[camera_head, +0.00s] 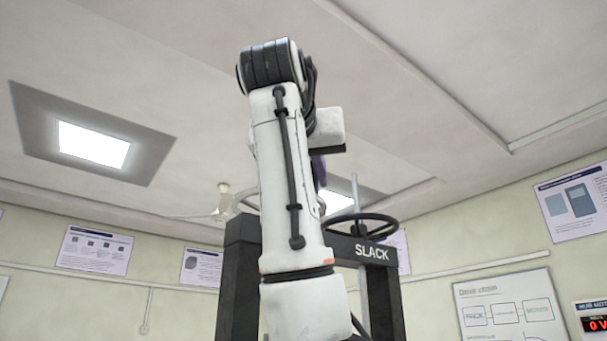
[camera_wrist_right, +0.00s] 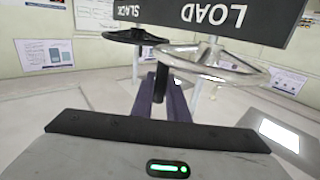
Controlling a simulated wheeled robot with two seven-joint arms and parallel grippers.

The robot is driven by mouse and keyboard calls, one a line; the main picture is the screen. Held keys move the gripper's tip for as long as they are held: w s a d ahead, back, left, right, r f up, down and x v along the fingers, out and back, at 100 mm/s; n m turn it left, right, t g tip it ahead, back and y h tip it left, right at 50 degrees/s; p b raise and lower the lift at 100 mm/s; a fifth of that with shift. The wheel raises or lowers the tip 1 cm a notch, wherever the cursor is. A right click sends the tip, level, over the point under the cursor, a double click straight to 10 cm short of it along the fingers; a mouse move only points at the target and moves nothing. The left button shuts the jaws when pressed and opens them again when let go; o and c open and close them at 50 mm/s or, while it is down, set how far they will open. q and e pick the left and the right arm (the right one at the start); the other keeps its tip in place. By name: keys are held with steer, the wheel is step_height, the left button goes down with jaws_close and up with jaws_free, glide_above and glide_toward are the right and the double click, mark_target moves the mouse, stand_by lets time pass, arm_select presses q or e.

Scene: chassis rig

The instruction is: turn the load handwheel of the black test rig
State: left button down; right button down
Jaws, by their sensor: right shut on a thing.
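The black test rig (camera_head: 239,262) stands behind my right arm in the head view. In the wrist view, the silver load handwheel (camera_wrist_right: 211,60) is at the rig's bar marked LOAD, which appears upside down. My right gripper (camera_wrist_right: 162,88) is shut on the dark handle (camera_wrist_right: 160,77) at the wheel's rim, its purple fingers either side. In the head view, my right gripper (camera_head: 318,168) is mostly hidden behind my arm, which also covers most of the load wheel. My left gripper is in neither view.
A black handwheel (camera_head: 360,224) stands beside the load wheel, at the SLACK label (camera_head: 372,252). Posters (camera_head: 95,250) and a whiteboard (camera_head: 510,305) are on the walls. A red display (camera_head: 596,324) shows at the right edge. The space above the rig looks clear.

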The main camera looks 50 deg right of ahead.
steer(key=c, duration=1.7)
jaws_free()
steer(key=shift+a, duration=0.1)
steer(key=b+v, duration=0.1)
steer(key=v, duration=0.9)
steer(key=shift+s, duration=0.1)
steer(key=shift+f, duration=0.1)
